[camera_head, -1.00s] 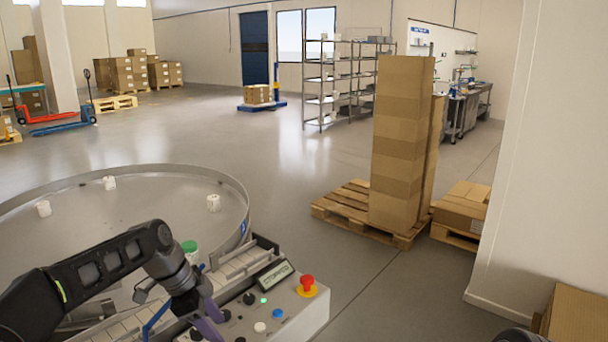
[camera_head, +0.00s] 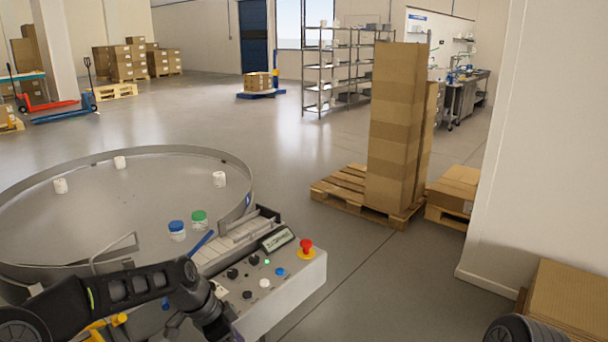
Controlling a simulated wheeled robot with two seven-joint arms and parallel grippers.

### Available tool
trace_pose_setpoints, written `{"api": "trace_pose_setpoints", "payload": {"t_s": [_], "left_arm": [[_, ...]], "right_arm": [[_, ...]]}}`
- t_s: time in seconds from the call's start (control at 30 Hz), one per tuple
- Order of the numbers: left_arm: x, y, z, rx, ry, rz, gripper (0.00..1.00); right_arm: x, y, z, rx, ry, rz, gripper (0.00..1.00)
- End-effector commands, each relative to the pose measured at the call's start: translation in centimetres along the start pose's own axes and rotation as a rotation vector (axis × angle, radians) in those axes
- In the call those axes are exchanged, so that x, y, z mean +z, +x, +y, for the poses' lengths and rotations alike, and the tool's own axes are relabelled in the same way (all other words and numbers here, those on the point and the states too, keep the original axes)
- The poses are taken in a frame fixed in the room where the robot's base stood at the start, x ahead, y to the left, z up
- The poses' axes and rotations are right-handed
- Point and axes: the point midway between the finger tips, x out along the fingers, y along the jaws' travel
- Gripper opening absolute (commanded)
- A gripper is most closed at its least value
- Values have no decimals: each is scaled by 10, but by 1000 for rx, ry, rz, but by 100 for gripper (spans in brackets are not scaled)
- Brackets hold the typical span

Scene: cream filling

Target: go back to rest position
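My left arm comes in from the lower left, and its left gripper (camera_head: 222,330) points down at the bottom edge, in front of the control panel (camera_head: 262,283). Its fingers are mostly cut off, so I cannot tell whether it is open or shut. My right arm shows only as a dark rounded part at the bottom right corner; its gripper is out of view. A blue-lidded jar (camera_head: 177,231) and a green-lidded jar (camera_head: 199,220) stand upright side by side on the round table (camera_head: 100,215), beyond the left arm.
Several white containers stand farther back on the round table. The panel carries a red emergency button (camera_head: 306,247). A tall carton stack (camera_head: 397,130) stands on a pallet (camera_head: 343,188) to the right. Cartons (camera_head: 565,300) sit at lower right. Open floor lies between.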

Motion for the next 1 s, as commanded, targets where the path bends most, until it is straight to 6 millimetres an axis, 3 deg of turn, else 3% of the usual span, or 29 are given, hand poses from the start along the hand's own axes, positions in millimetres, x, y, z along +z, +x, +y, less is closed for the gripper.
{"api": "trace_pose_setpoints", "payload": {"t_s": [0.17, 0.27, 0.4, 0.5, 0.6, 0.7, 0.8, 1.0], "left_arm": [[15, 72, 31, 24, -190, 11, 52], [32, 122, 63, 39, -351, 12, 52], [75, 196, 135, 46, -674, -2, 52], [112, 227, 189, 29, -903, -22, 52], [143, 239, 232, 0, -1084, -41, 52], [164, 241, 257, -28, -1202, -52, 52], [173, 241, 268, -44, -1255, -53, 52], [174, 241, 269, -49, -1267, -51, 52]], "right_arm": [[0, 0, 0, 0, 0, 1, 48], [0, 0, 0, 0, 0, 1, 48], [0, 0, 0, 0, 0, 1, 48], [0, 0, 0, 0, 0, 1, 48], [0, 0, 0, 0, 0, 1, 48], [0, 0, 0, 0, 0, 1, 48], [0, 0, 0, 0, 0, 0, 48], [0, 0, 0, 0, 0, 0, 48]]}}
